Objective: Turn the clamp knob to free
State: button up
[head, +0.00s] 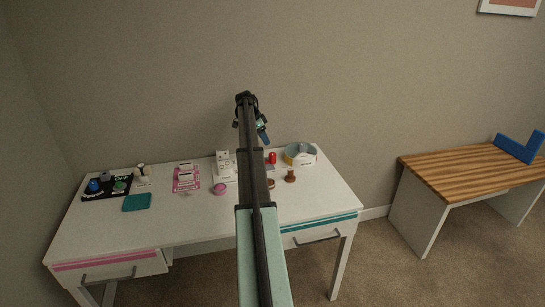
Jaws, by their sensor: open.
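My gripper (262,131) is at the far end of my raised arm, above the back of the white desk and in front of the wall. It is small in view, open, and appears empty. A black panel (92,194) at the desk's left has a blue knob (93,186), a green knob (119,186) and the word OFF. A white device (223,157) with small round parts stands near the back middle. No label readable here tells which part is the clamp knob. My arm hides part of the desk's middle.
The white desk (150,226) also holds a pink panel (186,186), a teal pad (137,202), a pink ball (220,188), a red object (273,157), a brown piece (290,175) and a round container (299,155). A wooden bench (455,172) with a blue object (517,149) stands right.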

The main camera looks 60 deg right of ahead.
aim_at(272, 154)
jog(key=x, duration=1.2)
jog(key=shift+a+f, duration=0.1)
jog(key=shift+f, duration=0.05)
jog(key=shift+c, duration=0.4)
jog(key=c, duration=1)
jog(key=shift+o, duration=0.2)
jog(key=shift+n, duration=0.5)
jog(key=n, duration=0.2)
jog(key=n+t, duration=0.1)
jog(key=shift+s+n+t+h, duration=0.1)
jog(key=shift+n+t+h, duration=0.2)
jog(key=shift+n+h, duration=0.1)
jog(key=n+t, duration=0.1)
jog(key=n, duration=0.4)
jog(key=shift+t, duration=0.4)
